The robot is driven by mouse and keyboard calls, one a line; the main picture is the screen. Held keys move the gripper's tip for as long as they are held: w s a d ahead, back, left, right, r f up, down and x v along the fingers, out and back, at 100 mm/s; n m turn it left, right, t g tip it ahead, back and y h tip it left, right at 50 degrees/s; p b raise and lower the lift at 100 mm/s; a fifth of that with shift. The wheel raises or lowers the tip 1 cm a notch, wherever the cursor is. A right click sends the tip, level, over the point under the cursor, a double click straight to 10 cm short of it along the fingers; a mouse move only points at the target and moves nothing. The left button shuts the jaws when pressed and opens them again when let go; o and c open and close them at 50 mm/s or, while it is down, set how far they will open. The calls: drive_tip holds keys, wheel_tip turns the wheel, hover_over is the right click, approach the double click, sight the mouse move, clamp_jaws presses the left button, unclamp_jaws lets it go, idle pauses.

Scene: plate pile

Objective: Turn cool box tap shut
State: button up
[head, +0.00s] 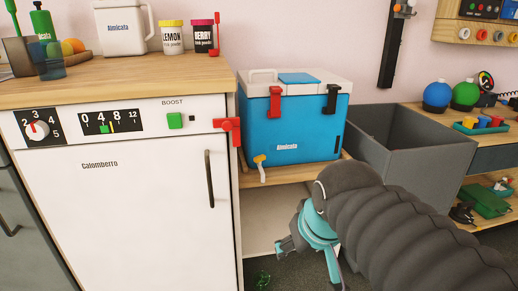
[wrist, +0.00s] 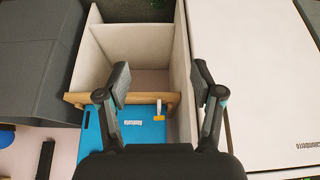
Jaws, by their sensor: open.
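The cool box (head: 290,128) is blue with a white lid and stands on a wooden shelf beside the white cabinet. Its tap (head: 261,168) sits low at the front left, with a yellow-orange top and a pale spout or lever hanging down. In the wrist view the blue box (wrist: 135,135) lies at the bottom and the tap (wrist: 158,113) shows between my fingers. My gripper (head: 309,256) is open and empty, in front of and below the tap, apart from it. The gripper also shows in the wrist view (wrist: 162,80).
The white cabinet (head: 120,190) with a dark handle (head: 209,179) and red lever (head: 230,129) stands close on the left. A grey bin (head: 405,140) is right of the box. An empty compartment (wrist: 140,42) opens below the wooden shelf edge (wrist: 85,99).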

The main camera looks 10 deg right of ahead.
drive_tip(key=w+r+n+p, duration=0.1)
drive_tip(key=w+r, duration=0.4)
drive_tip(key=w, duration=0.3)
drive_tip(key=w+r+n+p, duration=0.1)
drive_tip(key=w+r, duration=0.4)
drive_tip(key=w, duration=0.3)
drive_tip(key=n+g+y, duration=0.1)
drive_tip(key=n+y, duration=0.1)
drive_tip(key=n, duration=0.1)
approach(260, 157)
drive_tip(key=b+x, duration=0.1)
drive_tip(key=x, duration=0.7)
drive_tip(key=shift+w+f, duration=0.15)
